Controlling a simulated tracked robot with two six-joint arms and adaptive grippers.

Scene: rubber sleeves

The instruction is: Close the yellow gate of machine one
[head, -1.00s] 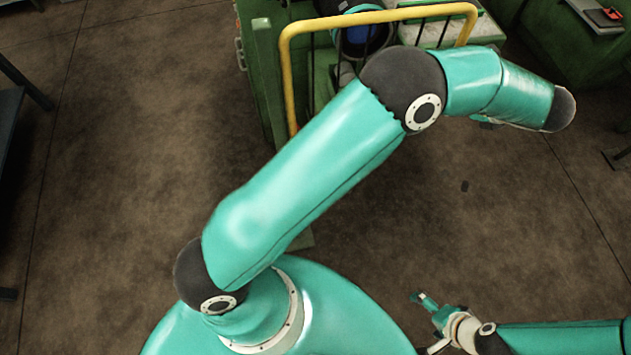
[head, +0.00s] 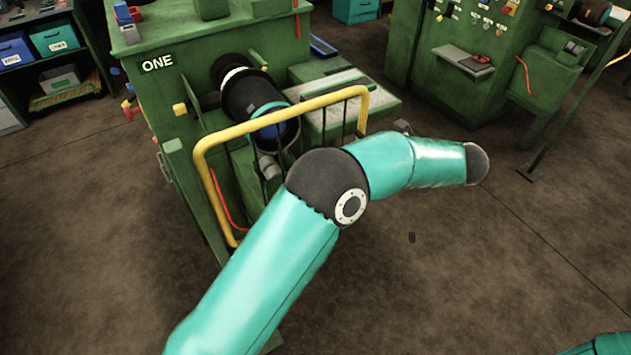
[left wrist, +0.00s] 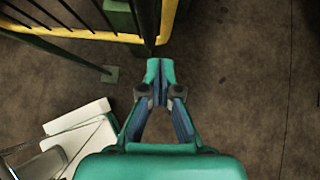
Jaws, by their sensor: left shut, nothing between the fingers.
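Machine one (head: 190,50) is a green machine at the upper left of the head view, marked "ONE". Its yellow gate (head: 275,120), a tubular frame with dark bars, stands in front of the black cylinder. I cannot tell whether the gate touches the machine at its far end. My left arm reaches up past the gate's right side; its gripper is hidden in the head view. In the left wrist view my left gripper (left wrist: 160,72) is shut and empty, its tips just below a corner of the yellow gate frame (left wrist: 75,31). Contact is unclear. My right gripper is out of view.
A second green machine (head: 440,80) stands at the upper right, with a thin dark post (head: 560,125) near it. Shelves with blue and teal bins (head: 55,38) are at the upper left. The brown floor (head: 450,280) is open in front.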

